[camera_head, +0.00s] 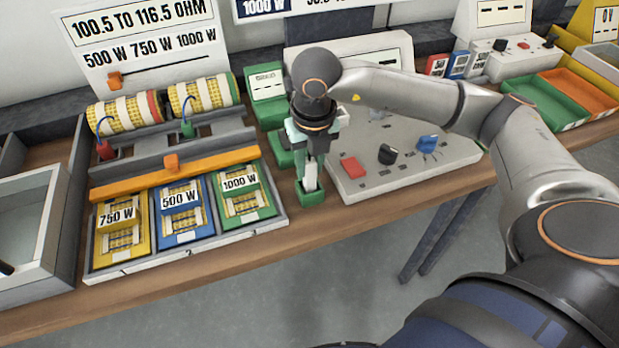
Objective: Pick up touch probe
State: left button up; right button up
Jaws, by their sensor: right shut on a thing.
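My right gripper (311,178) comes in from the right and points straight down at the bench, just right of the wattage trays. It is shut on a small, narrow, pale thing, most likely the touch probe, which is largely hidden by the fingers. Its lower end is at a small green holder (311,197) near the bench's front edge. I cannot tell whether it is still seated in that holder or just clear of it. My left gripper is not in view.
A grey control panel (415,177) with knobs and a red button stands close on the right. The 1000 W green tray (268,207) and an orange bar (215,161) are close on the left. A green device (265,83) stands behind. The wooden bench front (345,217) is bare.

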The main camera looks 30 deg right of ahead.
grip_shut()
jog(key=shift+r, duration=0.1)
jog(key=shift+r, duration=0.6)
jog(key=s+a+r, duration=0.8)
jog(key=s+r, duration=0.3)
jog(key=shift+s+r, duration=0.25)
jog(key=shift+r, duration=0.05)
